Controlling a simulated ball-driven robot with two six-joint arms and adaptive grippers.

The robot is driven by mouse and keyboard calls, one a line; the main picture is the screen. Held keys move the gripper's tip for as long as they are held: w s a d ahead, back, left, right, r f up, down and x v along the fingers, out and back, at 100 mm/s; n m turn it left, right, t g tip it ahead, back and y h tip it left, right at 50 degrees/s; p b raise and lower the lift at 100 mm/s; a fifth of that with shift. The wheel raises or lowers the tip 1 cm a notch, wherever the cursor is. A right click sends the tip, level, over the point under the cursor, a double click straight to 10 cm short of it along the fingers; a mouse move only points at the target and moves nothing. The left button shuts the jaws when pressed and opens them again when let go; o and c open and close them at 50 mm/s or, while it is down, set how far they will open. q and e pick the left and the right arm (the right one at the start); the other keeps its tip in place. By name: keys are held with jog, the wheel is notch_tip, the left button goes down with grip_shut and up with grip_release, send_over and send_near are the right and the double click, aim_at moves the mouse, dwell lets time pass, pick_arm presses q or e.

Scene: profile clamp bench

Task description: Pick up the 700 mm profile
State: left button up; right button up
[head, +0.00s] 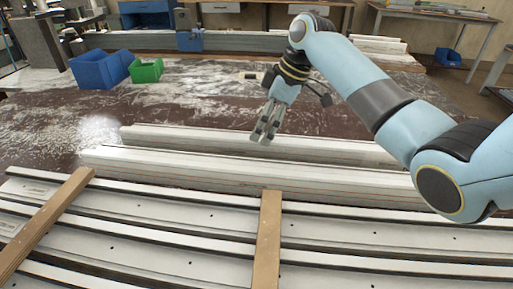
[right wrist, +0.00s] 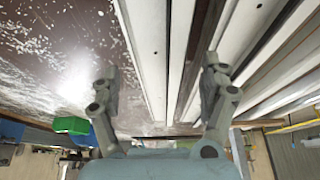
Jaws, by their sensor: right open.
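Two long pale profiles lie side by side on the brown bench top (head: 200,95) in the head view: a rear profile (head: 185,140) and a front profile (head: 165,168). No length marking is readable, so I cannot tell which is the 700 mm one. My right gripper (head: 262,134) points down at the rear profile, near its middle, its fingers apart and empty. They hide a small part of it; contact is not clear. In the right wrist view, a pale profile (right wrist: 149,60) runs between the spread fingers of my right gripper (right wrist: 160,70). My left gripper is not in view.
Several long white rails (head: 180,225) fill the front, crossed by two wooden slats (head: 268,240) (head: 45,222). Blue bins (head: 92,72) and a green bin (head: 146,71) stand at the back left. The bench behind the profiles is mostly clear, with pale shavings scattered on it.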

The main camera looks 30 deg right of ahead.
jog(key=x, duration=0.5)
jog(key=shift+w+d+f, duration=0.1)
jog(key=shift+w+f, duration=0.1)
jog(key=shift+f, duration=0.05)
jog(key=shift+r, duration=0.1)
jog(key=c, duration=1.5)
jog(key=shift+o, duration=0.2)
jog(key=shift+r, duration=0.1)
jog(key=shift+w+r, duration=0.1)
jog(key=shift+r, duration=0.4)
notch_tip(320, 180, up, 3)
jog(key=shift+r, duration=0.1)
jog(key=s+d+r, duration=0.5)
jog(key=s+r, duration=0.1)
jog(key=s, duration=0.4)
jog(key=shift+s+d+r+p, duration=0.15)
jog(key=shift+d+r+p, duration=0.15)
jog(key=shift+p, duration=0.05)
